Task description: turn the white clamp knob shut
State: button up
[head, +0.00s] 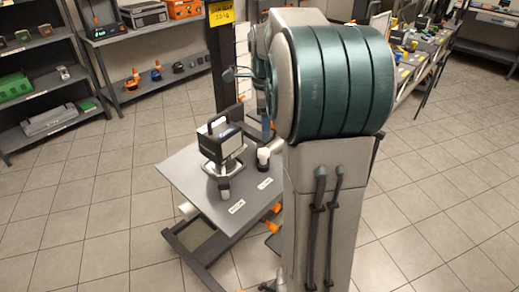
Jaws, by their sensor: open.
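A small grey table (185,165) stands left of my own arm. A dark boxy device (222,143) with a carrying handle sits on it, on a light base. Two small white pieces show: a short white cylinder (188,211) sticks out at the table's left edge, and a white top (264,154) sits on a dark round body near the right edge. I cannot tell which one is the clamp knob or how far it is turned. My gripper is not visible; my large arm links cover the area right of the table.
Shelves with boxes and tools (40,85) stand at the far left, and another shelf (160,88) stands at the back. A dark post with a yellow sign (221,13) rises behind the table. A long bench (412,75) runs at the back right. The tiled floor (85,215) is clear left of the table.

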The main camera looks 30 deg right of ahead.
aim_at(264, 152)
jog(key=f, duration=0.9)
jog(key=shift+a, duration=0.2)
